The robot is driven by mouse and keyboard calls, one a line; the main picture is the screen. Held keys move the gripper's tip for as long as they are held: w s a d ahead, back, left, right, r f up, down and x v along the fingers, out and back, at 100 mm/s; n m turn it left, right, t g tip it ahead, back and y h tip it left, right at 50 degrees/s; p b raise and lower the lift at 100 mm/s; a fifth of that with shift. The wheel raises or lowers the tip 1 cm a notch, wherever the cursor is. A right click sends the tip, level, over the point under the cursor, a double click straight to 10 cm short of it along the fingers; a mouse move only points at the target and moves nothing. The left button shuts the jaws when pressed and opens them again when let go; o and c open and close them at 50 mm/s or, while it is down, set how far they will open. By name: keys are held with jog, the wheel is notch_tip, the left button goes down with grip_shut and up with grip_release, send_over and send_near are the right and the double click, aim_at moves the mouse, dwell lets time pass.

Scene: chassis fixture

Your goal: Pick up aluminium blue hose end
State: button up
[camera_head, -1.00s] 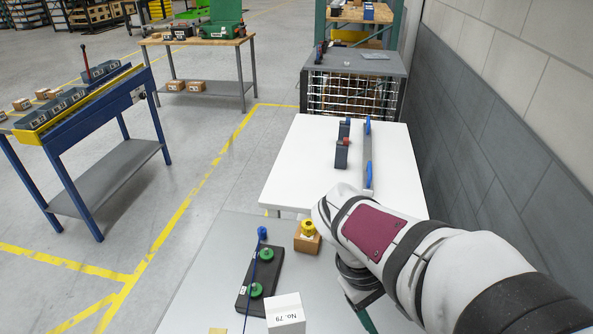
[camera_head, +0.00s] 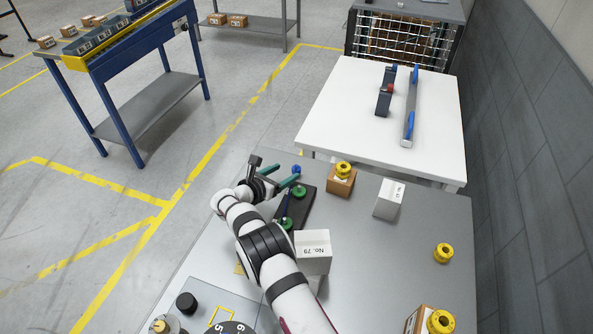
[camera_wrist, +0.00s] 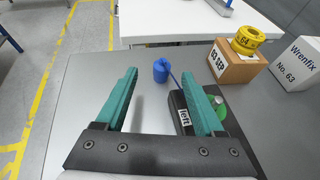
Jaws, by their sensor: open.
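The blue hose end (camera_head: 296,169) is a small blue cylinder at the far end of a thin blue hose. In the wrist view the hose end (camera_wrist: 161,70) stands on the grey table, beyond and between my fingertips. My gripper (camera_head: 287,173) is open and empty, with its green fingers pointing towards the hose end.
A brown box (camera_head: 341,186) with a yellow tape roll (camera_head: 343,169) stands right of the hose end. White boxes (camera_head: 389,198) and (camera_head: 313,250) stand further right and nearer. A white table (camera_head: 340,110) adjoins beyond. Left of the fixture the table is clear.

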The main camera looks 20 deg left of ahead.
aim_at(295, 169)
jog(key=x, duration=0.5)
jog(key=shift+d+f, duration=0.2)
jog(key=shift+d, duration=0.05)
jog(key=shift+c, duration=0.2)
grip_shut()
